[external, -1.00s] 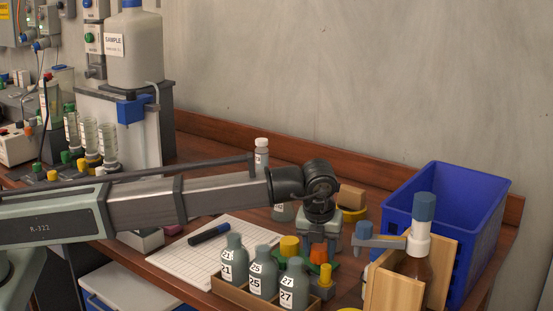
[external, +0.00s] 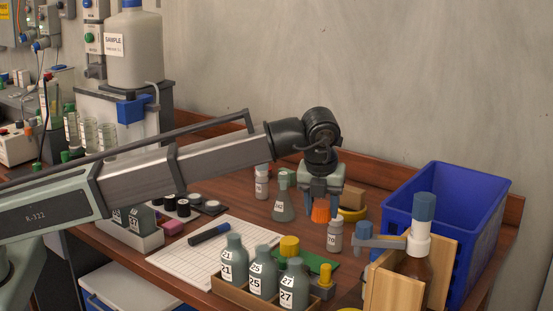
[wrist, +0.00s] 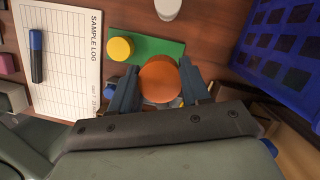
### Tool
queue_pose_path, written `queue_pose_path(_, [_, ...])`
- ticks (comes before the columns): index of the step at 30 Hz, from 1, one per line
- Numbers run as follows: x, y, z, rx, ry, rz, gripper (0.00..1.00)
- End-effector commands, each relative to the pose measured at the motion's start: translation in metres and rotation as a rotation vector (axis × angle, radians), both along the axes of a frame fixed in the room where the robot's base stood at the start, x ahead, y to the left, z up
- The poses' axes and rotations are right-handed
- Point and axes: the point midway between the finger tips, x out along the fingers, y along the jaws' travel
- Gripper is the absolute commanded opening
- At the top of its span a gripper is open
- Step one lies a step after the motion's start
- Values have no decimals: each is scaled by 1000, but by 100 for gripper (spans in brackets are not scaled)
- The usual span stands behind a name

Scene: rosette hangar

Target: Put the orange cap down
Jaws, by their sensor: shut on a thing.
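My gripper (external: 320,203) is shut on the orange cap (external: 321,213) and holds it in the air above the table. In the wrist view the orange cap (wrist: 159,80) sits between the two fingers and covers part of what is below. A green mat (external: 322,260) lies lower down behind the front bottles. A yellow cap (external: 290,247) stands on the mat's left part. The wrist view also shows the green mat (wrist: 148,33) and the yellow cap (wrist: 120,48).
A small white-capped bottle (external: 335,238) and a flask (external: 284,208) stand near my gripper. Numbered bottles (external: 263,278) stand in a wooden rack in front. A blue crate (external: 470,180) and a wooden holder (external: 380,285) are at right. A sample log sheet (external: 195,262) lies at left.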

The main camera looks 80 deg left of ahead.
Motion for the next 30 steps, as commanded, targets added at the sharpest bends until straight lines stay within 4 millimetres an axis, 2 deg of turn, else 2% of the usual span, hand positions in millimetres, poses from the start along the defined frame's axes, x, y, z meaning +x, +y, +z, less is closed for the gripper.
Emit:
queue_pose_path(1, [2,0,14,0,-5,0,19])
queue_pose_path(4, [2,0,38,0,-5,0,19])
queue_pose_path(13, [2,0,95,1,-3,-1,19])
queue_pose_path(22, [-2,72,89,1,-1,90,19])
queue_pose_path(30, [-15,167,89,1,-1,209,19])
